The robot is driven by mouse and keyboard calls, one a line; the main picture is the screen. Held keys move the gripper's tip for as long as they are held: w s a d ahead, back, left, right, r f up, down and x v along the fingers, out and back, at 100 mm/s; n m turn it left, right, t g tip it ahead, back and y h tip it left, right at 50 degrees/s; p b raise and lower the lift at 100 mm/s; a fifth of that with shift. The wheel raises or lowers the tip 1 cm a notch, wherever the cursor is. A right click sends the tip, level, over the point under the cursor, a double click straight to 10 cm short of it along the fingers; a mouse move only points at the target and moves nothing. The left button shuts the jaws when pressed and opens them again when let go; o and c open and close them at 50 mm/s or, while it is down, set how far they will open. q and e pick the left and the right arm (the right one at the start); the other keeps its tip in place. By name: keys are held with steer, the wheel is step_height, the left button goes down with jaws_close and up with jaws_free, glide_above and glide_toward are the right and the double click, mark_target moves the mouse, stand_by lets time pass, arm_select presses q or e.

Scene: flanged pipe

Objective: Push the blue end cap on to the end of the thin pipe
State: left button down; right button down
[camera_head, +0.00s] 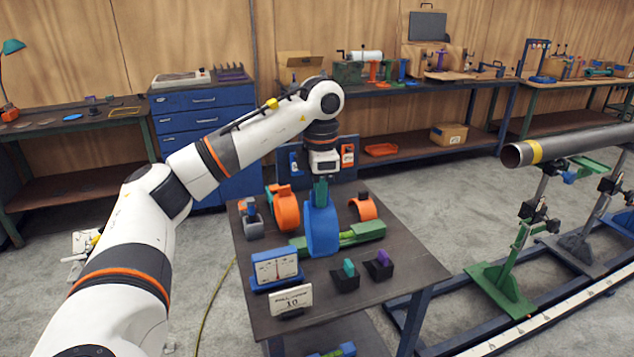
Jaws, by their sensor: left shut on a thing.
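My left gripper (321,190) comes down from above and is shut on the top of the blue end cap, at a green part there. A grey pipe (580,141) with a yellow band near its open end lies on stands at the right, well apart from the cap. It is the only long pipe I see. My right gripper is not in view.
Orange clamp-like pieces (287,212) stand beside the cap on the small table (401,262). A blue gauge box (276,270), a sign (291,301) and small black blocks (376,270) stand in front. Open floor (450,190) lies between table and pipe stand (503,285).

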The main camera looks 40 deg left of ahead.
mark_target(327, 211)
arm_select(q)
steer(key=f+m, duration=0.1)
steer(key=d+f+m, duration=0.1)
steer(key=f, duration=0.1)
steer(key=d+f+m, duration=0.1)
steer(key=m, duration=0.1)
steer(key=shift+s+d+f, duration=0.15)
steer(key=shift+s+f, duration=0.05)
steer(key=shift+f, duration=0.15)
steer(key=s+d+f+m, duration=0.4)
steer(key=d+f+m, duration=0.6)
steer(key=f+m, duration=0.1)
steer(key=s+d+f+m, duration=0.4)
steer(key=d+f+m, duration=0.6)
steer(key=f+m, duration=0.2)
steer(key=shift+m, duration=0.9)
steer(key=shift+s+a, duration=0.1)
steer(key=shift+s, duration=0.05)
